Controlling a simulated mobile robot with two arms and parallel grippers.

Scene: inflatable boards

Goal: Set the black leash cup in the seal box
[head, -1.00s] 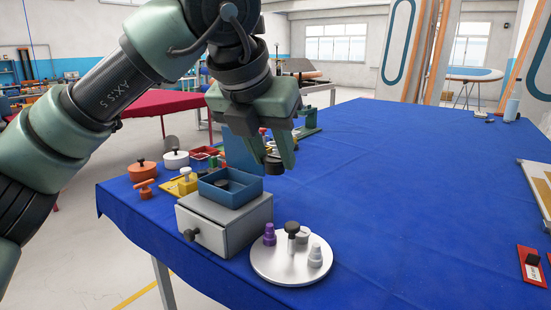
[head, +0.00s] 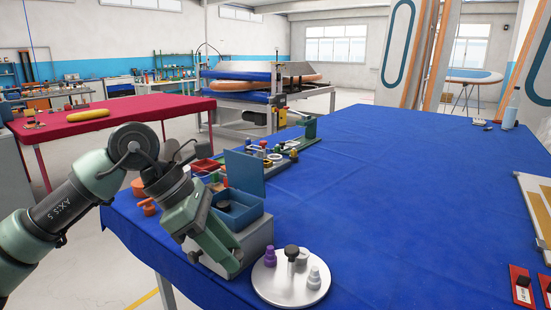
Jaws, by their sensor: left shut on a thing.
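My left gripper (head: 222,255) is low in front of the grey drawer box and points down to the right. Its fingers look closed together, and what they hold is mostly hidden from this side. A small dark round thing showed between them earlier, likely the black leash cup. An open blue box (head: 255,207) with its lid (head: 245,172) raised stands on top of the grey box, likely the seal box. A dark round piece (head: 222,204) lies inside it. My right gripper is not in view.
The grey drawer box (head: 259,238) has a dark knob (head: 194,257) beside my fingers. A round silver tray (head: 275,291) with a black-topped post, a purple piece (head: 270,256) and pale pieces stands to the right.

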